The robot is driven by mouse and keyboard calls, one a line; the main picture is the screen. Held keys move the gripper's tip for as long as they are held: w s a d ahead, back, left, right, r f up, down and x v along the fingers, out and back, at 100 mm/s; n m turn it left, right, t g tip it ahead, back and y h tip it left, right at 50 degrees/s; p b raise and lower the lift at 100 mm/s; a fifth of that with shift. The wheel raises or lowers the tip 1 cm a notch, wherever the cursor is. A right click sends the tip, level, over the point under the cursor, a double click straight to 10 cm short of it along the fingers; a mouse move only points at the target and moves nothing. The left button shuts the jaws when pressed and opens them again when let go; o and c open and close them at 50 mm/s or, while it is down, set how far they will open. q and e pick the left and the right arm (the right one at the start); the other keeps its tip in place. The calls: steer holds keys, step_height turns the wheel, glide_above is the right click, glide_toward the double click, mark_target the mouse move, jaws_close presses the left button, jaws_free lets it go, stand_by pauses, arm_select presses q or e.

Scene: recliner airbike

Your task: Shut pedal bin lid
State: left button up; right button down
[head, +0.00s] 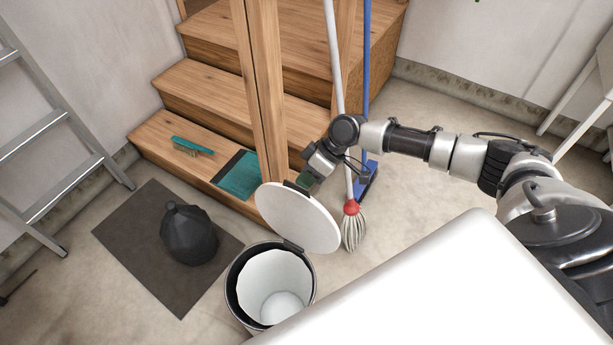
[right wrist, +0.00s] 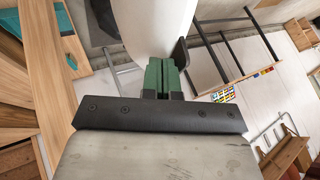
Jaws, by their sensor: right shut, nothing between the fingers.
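The pedal bin (head: 236,303) stands on the floor, with a white inner bucket that looks empty. Its round white lid (head: 297,219) is open, tilted up from the hinge at the bin's back right rim. My right gripper (head: 303,183) is at the upper edge of the lid, on the side away from the bin's opening. In the right wrist view its green fingertips (right wrist: 164,76) are together with nothing between them, close to the pale lid (right wrist: 157,25); I cannot tell whether they touch it. My left gripper is not in view.
Wooden steps (head: 208,83) with a post rise behind the bin. A mop (head: 353,222) and a blue-handled broom (head: 367,178) stand right of the lid. A black bag (head: 188,235) sits on a dark mat (head: 140,237) at left. A teal dustpan (head: 238,176) lies on the lowest step.

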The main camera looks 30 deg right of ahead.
steer(key=shift+s+a+r+p, duration=0.2)
steer(key=shift+a+p, duration=0.05)
steer(key=shift+p, duration=0.1)
steer(key=s+a+f+t+h+p, duration=0.1)
steer(key=s+a+h+p, duration=0.1)
steer(key=s+a+p, duration=0.3)
steer(key=a+p, duration=0.4)
steer(key=a, duration=0.1)
steer(key=shift+s+n+h, duration=0.4)
steer(key=shift+r, duration=0.1)
stand_by(0.3)
